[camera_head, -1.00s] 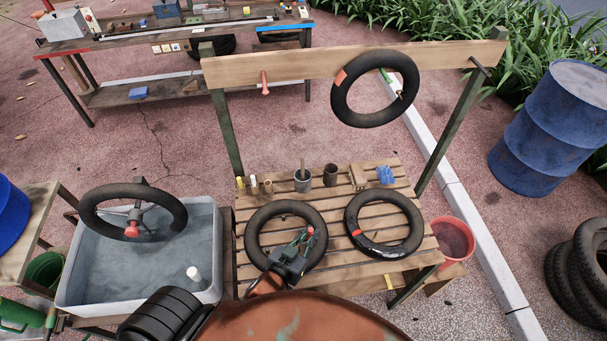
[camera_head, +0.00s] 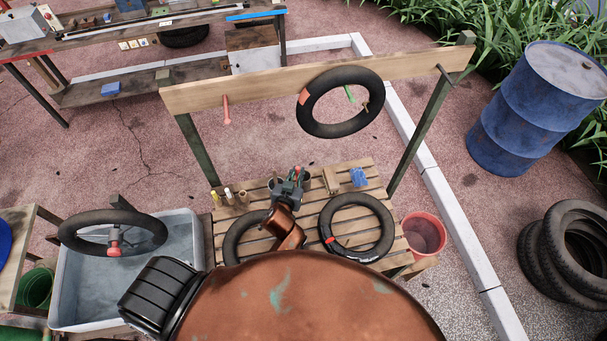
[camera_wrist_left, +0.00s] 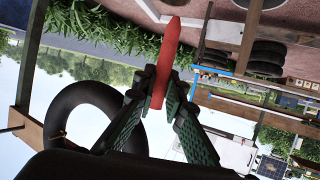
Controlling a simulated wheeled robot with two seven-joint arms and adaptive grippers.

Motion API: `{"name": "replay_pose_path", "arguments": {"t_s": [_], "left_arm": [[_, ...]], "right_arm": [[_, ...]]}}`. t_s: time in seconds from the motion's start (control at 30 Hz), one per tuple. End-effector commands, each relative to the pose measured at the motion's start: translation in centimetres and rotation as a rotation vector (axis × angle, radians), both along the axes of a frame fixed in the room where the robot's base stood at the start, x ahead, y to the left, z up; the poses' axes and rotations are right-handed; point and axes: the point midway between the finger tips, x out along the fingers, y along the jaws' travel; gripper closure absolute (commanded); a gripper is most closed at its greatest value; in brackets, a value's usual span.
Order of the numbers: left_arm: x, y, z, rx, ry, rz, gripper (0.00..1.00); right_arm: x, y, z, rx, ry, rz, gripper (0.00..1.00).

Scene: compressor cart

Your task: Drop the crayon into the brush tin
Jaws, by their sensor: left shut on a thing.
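The red crayon (camera_wrist_left: 168,62) is pinched between the fingertips of my left gripper (camera_wrist_left: 160,98) in the wrist view, its pointed end sticking out past them. In the head view my left gripper (camera_head: 289,182) is over the back of the slatted bench, and a bit of the red crayon (camera_head: 297,172) shows at it. The grey brush tin (camera_head: 274,186) stands just left of the gripper and is mostly hidden behind it. I cannot tell whether the crayon is over the tin's mouth. My right gripper is not in view.
A dark cup (camera_head: 306,181) stands close to the gripper's right. A wooden block (camera_head: 331,181) and a blue item (camera_head: 359,178) are further right. Small bottles (camera_head: 229,195) stand left. An inner tube (camera_head: 356,227) lies in front; another tube (camera_head: 340,103) hangs above the bench.

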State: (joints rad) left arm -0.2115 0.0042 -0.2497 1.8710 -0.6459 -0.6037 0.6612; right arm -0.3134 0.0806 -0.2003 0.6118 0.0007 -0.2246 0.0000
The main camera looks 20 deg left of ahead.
Motion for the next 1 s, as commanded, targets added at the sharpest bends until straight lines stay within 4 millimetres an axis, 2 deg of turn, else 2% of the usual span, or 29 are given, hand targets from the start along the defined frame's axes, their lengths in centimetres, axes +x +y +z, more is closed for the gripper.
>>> {"name": "replay_pose_path", "arguments": {"t_s": [0.03,0.17,0.4,0.6,1.0], "left_arm": [[1.5,0.4,1.2,0.000,0.002,0.016,1.00],[4.0,1.4,1.3,-0.002,0.002,0.048,1.00],[5.8,2.0,0.8,-0.001,0.002,0.072,1.00],[5.9,2.1,-0.5,0.002,0.002,0.073,1.00],[5.8,2.1,-4.9,0.003,0.003,0.072,1.00]], "right_arm": [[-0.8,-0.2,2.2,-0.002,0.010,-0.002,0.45],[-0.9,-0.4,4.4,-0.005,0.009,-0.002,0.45],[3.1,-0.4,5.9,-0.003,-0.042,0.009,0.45],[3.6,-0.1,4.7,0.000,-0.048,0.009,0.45],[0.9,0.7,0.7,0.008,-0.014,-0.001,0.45]]}}
